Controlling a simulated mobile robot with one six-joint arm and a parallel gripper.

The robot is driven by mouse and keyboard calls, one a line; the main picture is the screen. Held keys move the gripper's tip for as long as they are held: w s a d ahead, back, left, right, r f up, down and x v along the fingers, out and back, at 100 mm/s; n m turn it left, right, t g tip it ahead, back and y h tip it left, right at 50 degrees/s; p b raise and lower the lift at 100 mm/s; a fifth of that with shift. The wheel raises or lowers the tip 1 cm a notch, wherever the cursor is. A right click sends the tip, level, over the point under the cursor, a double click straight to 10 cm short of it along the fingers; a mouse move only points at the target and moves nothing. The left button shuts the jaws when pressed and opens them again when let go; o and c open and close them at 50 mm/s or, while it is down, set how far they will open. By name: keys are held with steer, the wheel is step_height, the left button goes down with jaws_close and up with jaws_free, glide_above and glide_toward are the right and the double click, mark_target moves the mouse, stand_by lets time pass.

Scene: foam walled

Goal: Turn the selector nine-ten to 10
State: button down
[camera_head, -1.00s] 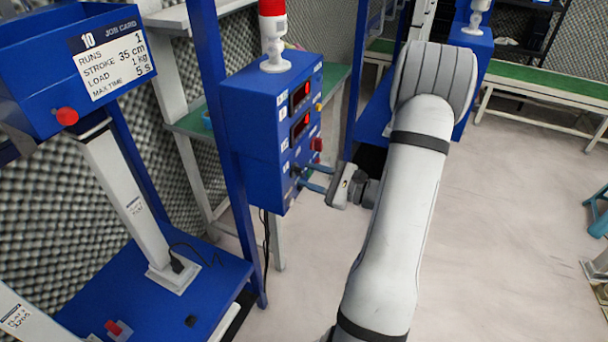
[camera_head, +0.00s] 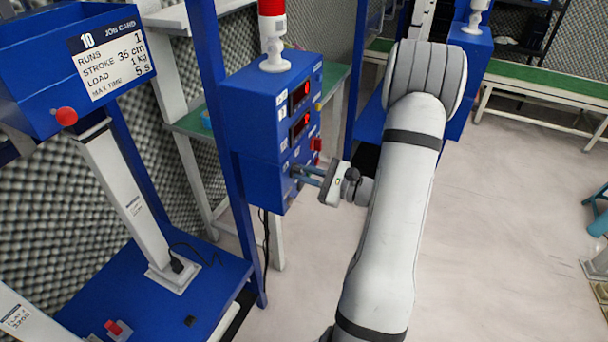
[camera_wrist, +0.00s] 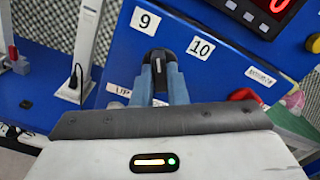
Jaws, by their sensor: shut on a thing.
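The selector (camera_wrist: 160,61) is a dark knob on the blue panel, just below the white labels 9 (camera_wrist: 145,20) and 10 (camera_wrist: 200,47) in the wrist view. My gripper (camera_wrist: 160,80) is shut on it, with one blue-grey finger on each side. The knob's top end points up in the wrist view, into the gap between the two labels. Its exact setting is hard to tell. In the head view my gripper (camera_head: 298,173) reaches the lower front of the blue control box (camera_head: 255,170), and its fingers hide the knob.
Red-lit displays (camera_head: 300,92) and a red knob (camera_head: 316,145) sit above on the box. A red-topped lamp (camera_head: 273,30) stands on it. A job card (camera_head: 110,58) hangs at upper left. A blue post (camera_head: 225,150) stands beside the box.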

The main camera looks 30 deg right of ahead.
steer(key=shift+a, duration=0.1)
steer(key=shift+m+p, duration=0.7)
steer(key=shift+m, duration=0.2)
steer(key=shift+s+a+f+m+p, duration=0.1)
steer(key=shift+m+p, duration=3.6)
steer(key=shift+m, duration=1.3)
